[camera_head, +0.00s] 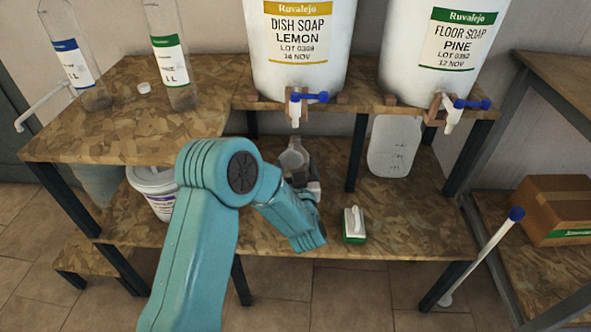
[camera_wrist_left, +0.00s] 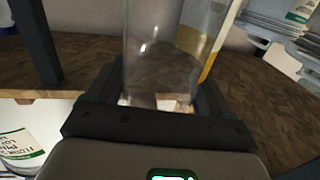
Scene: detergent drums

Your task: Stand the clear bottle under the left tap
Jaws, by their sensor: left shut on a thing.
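The left tap (camera_head: 295,110), white with a blue handle, is on the front of the lemon dish soap drum (camera_head: 299,50). My left arm reaches over the lower shelf. Its gripper (camera_head: 308,187) is low under this tap, partly hidden behind my arm. In the left wrist view, the gripper (camera_wrist_left: 155,105) is shut on a clear bottle (camera_wrist_left: 165,50), which stands up between the fingers. A yellow and white patch shows at its right side. In the head view, a greyish shape below the tap seems to be the bottle's top. I cannot tell whether its base touches the shelf.
The pine floor soap drum (camera_head: 440,50) has its own tap (camera_head: 455,112). Two clear bottles, blue-labelled (camera_head: 72,60) and green-labelled (camera_head: 168,55), stand on the upper left top. A white tub (camera_head: 155,190), a green brush (camera_head: 354,225) and a translucent jug (camera_head: 393,147) are lower down.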

